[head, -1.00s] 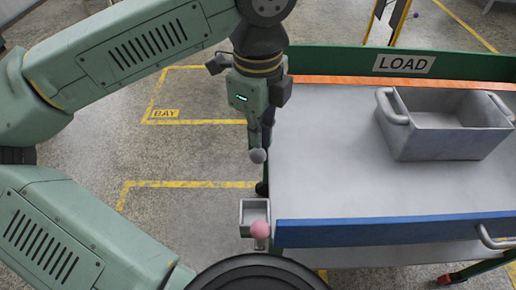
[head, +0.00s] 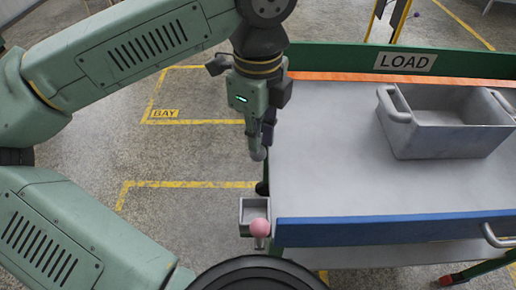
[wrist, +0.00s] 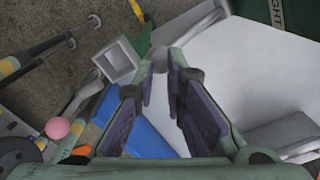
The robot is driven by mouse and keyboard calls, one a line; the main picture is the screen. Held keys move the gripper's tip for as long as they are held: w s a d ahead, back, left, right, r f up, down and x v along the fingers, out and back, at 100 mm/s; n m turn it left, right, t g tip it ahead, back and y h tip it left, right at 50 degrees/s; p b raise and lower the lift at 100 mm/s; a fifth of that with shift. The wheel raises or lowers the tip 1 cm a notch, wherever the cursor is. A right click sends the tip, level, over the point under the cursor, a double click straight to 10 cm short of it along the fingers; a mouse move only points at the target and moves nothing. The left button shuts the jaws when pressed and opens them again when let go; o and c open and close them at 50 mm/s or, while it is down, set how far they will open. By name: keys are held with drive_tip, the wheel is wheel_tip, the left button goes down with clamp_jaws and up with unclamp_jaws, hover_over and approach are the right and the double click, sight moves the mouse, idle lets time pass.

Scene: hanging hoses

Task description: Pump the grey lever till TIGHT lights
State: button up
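My gripper (head: 260,146) points down at the left end of the cart. A small grey rounded knob (head: 258,155), which looks like the end of the grey lever, is at its fingertips. In the wrist view my two purple-padded fingers (wrist: 164,62) stand apart with a clear gap along their length. A grey shape sits at the tips there; I cannot tell whether the pads touch it. The lever's shaft and pivot are hidden.
A pink ball knob (head: 260,228) stands by a small grey box (head: 253,208) at the cart's near left corner. The grey cart top (head: 340,180) is clear beside my gripper. A grey bin (head: 440,145) sits on it at right, before the green LOAD board (head: 455,66).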

sight(258, 157)
drive_tip(key=shift+f+b, duration=0.5)
drive_tip(key=shift+f, duration=0.1)
drive_tip(key=shift+r, duration=0.1)
drive_tip(key=shift+s+f+b, duration=0.4)
drive_tip(key=shift+f+b, duration=0.3)
drive_tip(key=shift+b, duration=0.05)
drive_tip(key=shift+s+f+b, duration=0.35)
drive_tip(key=shift+f+b, duration=0.35)
drive_tip(key=shift+b, duration=0.05)
drive_tip(key=shift+f, duration=0.1)
drive_tip(key=shift+s+f+b, duration=0.2)
drive_tip(key=shift+f+b, duration=0.5)
drive_tip(key=shift+b, duration=0.15)
drive_tip(key=shift+s+f+b, duration=0.2)
drive_tip(key=shift+f+b, duration=0.5)
drive_tip(key=shift+b, duration=0.15)
drive_tip(key=shift+f, duration=0.15)
